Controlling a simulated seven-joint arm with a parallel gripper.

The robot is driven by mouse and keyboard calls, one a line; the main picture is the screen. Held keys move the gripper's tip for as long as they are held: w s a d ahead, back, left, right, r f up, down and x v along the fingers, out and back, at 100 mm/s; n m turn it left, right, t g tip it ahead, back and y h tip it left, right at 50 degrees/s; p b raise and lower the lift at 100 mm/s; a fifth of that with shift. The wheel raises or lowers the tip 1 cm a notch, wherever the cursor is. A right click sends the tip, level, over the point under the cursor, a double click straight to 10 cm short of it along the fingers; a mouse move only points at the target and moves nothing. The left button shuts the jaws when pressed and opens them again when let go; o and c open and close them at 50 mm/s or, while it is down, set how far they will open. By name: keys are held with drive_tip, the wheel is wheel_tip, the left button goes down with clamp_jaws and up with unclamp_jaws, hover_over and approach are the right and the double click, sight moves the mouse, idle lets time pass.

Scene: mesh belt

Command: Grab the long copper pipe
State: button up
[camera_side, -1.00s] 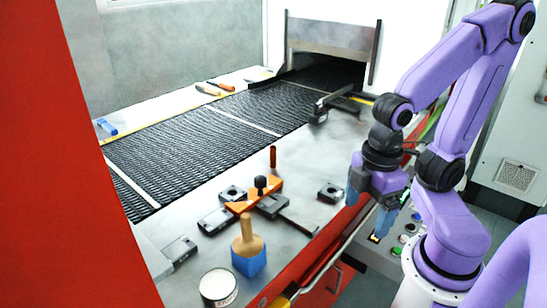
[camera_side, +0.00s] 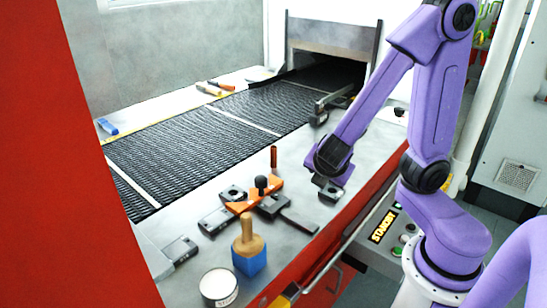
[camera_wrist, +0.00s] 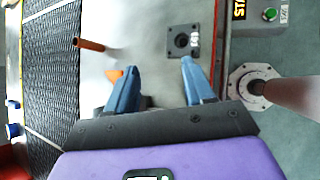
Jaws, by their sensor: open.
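The copper pipe (camera_side: 273,157) stands upright on the steel ledge beside the mesh belt. It shows in the wrist view as an orange-brown rod (camera_wrist: 88,44) at upper left, beyond and left of my fingers. My gripper (camera_wrist: 160,66) is open, its two blue fingers apart with nothing between them. In the side view the end of my arm is over the ledge, right of the pipe, and the fingers are not clearly visible there. My gripper does not touch the pipe.
A square block with a hole (camera_wrist: 182,41) lies ahead of the right finger. An orange clamp piece (camera_side: 240,206), a blue-based brush (camera_side: 249,260) and a white tin (camera_side: 218,287) stand nearer the front. The black mesh belt (camera_side: 195,150) runs behind the pipe.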

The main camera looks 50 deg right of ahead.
drive_tip(key=w+n+t+h, duration=0.2)
drive_tip(key=w+n, duration=0.2)
drive_tip(key=w, duration=0.1)
drive_tip(key=n+t, duration=0.4)
drive_tip(key=n, duration=0.1)
approach(274, 152)
drive_tip(key=shift+y, duration=0.4)
drive_tip(key=x, duration=0.7)
drive_tip(key=shift+w+d+r, duration=0.15)
drive_tip(key=shift+w+d, duration=0.15)
drive_tip(key=shift+d, duration=0.1)
drive_tip(key=shift+x, duration=2.65)
drive_tip(key=shift+s, duration=0.1)
clamp_jaws()
